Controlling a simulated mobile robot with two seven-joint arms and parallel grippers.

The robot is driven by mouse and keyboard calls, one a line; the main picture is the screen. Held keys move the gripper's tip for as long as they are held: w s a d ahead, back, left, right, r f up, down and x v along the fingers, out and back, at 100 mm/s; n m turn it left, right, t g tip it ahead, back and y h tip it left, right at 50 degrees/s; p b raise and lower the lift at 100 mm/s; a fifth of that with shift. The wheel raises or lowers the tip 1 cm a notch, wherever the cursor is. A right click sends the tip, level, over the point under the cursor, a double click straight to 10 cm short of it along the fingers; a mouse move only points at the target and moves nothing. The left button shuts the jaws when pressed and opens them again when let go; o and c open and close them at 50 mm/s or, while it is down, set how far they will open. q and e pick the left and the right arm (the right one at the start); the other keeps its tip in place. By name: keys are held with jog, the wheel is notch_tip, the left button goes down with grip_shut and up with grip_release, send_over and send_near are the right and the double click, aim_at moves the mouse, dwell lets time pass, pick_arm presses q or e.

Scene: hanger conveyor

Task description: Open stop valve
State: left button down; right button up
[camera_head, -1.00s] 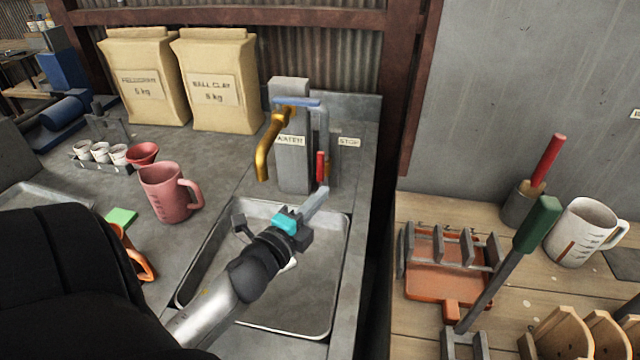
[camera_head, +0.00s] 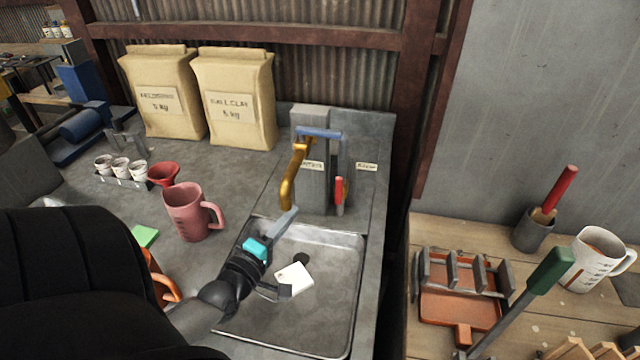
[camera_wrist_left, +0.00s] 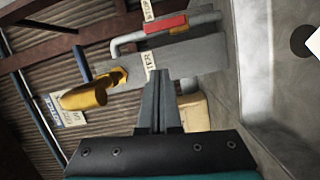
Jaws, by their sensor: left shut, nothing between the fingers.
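The stop valve has a red handle (camera_head: 339,191) on a grey pipe, right of the grey water post (camera_head: 313,185) and near the STOP label (camera_head: 366,167). The red handle hangs upright in the head view. It also shows in the left wrist view (camera_wrist_left: 166,24), beyond my fingertips and apart from them. My left gripper (camera_head: 293,213) is shut and empty over the sink, in front of the post and left of the red handle. Its closed fingers also show in the left wrist view (camera_wrist_left: 160,76). My right gripper is not in view.
A brass spout (camera_head: 290,182) and blue lever (camera_head: 319,132) are on the post. The sink (camera_head: 335,300) holds a white card (camera_head: 294,279) by the drain. A pink jug (camera_head: 187,212) stands left. A wooden bench (camera_head: 430,230) lies right, past a gap.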

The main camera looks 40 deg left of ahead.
aim_at(339, 189)
pick_arm(q)
jog(key=w+a, duration=0.1)
jog(key=w, duration=0.2)
jog(key=w+a+n, duration=0.1)
jog(key=w, duration=0.2)
jog(key=w+a+n, duration=0.1)
jog(key=w, duration=0.2)
jog(key=shift+w+a+y+b, duration=0.15)
jog(key=shift+a+y+b, duration=0.15)
jog(key=d, duration=0.1)
jog(key=w+d, duration=0.1)
jog(key=w+d+p, duration=0.1)
jog(key=shift+d, duration=0.25)
jog(key=shift+s, duration=0.1)
